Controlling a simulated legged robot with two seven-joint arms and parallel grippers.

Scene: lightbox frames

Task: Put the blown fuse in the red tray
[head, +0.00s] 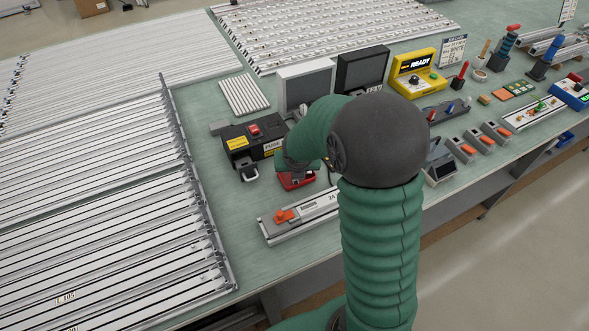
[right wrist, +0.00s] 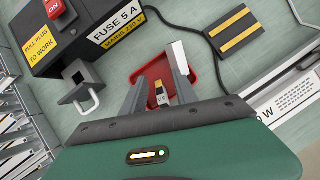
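The red tray (head: 297,180) sits on the bench in front of the black fuse box, partly hidden by my right arm in the head view. It also shows in the right wrist view (right wrist: 205,64). My right gripper (right wrist: 160,75) is over the tray, with its two fingers apart. A small fuse-like piece with yellow and dark bands (right wrist: 161,93) shows between the fingers, over or in the tray. Gaps show on both sides of it, and its lower part is hidden by my gripper body. My left gripper is not in view.
The black fuse box (head: 253,138) has a red switch and a grey drawer with a metal loop (right wrist: 82,97). A striped yellow and black block (right wrist: 235,33) and a cable lie beside the tray. A long light fixture (head: 300,215) lies in front; racks of tubes fill the left.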

